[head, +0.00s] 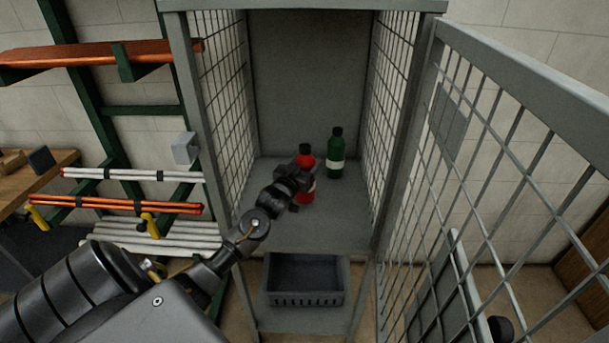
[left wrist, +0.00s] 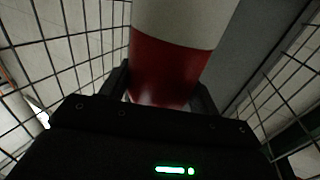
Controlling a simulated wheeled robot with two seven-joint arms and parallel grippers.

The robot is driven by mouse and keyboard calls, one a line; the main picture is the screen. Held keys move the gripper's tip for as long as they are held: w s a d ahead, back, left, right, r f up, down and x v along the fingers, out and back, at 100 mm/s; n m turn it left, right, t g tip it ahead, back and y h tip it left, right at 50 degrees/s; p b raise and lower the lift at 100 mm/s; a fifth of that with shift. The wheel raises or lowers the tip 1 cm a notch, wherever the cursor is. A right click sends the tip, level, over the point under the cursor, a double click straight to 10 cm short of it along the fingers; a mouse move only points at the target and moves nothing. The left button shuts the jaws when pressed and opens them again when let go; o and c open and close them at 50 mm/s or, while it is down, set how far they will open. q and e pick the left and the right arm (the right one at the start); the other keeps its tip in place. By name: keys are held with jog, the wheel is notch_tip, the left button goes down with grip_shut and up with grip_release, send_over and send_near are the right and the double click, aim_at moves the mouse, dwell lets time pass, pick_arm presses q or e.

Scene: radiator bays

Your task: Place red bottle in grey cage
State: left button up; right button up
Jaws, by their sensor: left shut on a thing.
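The red bottle (head: 307,188) has a dark cap and a pale label. It is upright inside the grey cage (head: 348,212), at or just above its shelf; I cannot tell whether its base touches. My left gripper (head: 297,178) reaches in through the open front and is shut on the bottle, hiding part of its left side. In the left wrist view the bottle's red and white side (left wrist: 170,75) fills the space between the two fingers (left wrist: 160,92). My right gripper is not in view.
A green bottle (head: 336,155) stands on the same shelf, behind and right of the red one. The mesh door (head: 500,170) is swung open to the right. A dark crate (head: 305,280) sits on the lower shelf. Racks with orange and white pipes (head: 120,203) are left of the cage.

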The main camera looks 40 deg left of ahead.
pick_arm(q)
notch_tip(320, 180, down, 4)
jog(key=shift+r, duration=0.25)
jog(key=shift+f, duration=0.15)
jog(key=o, duration=1.8)
jog(key=shift+c, duration=0.2)
jog(key=b+v, duration=0.1)
jog(key=v, duration=1.1)
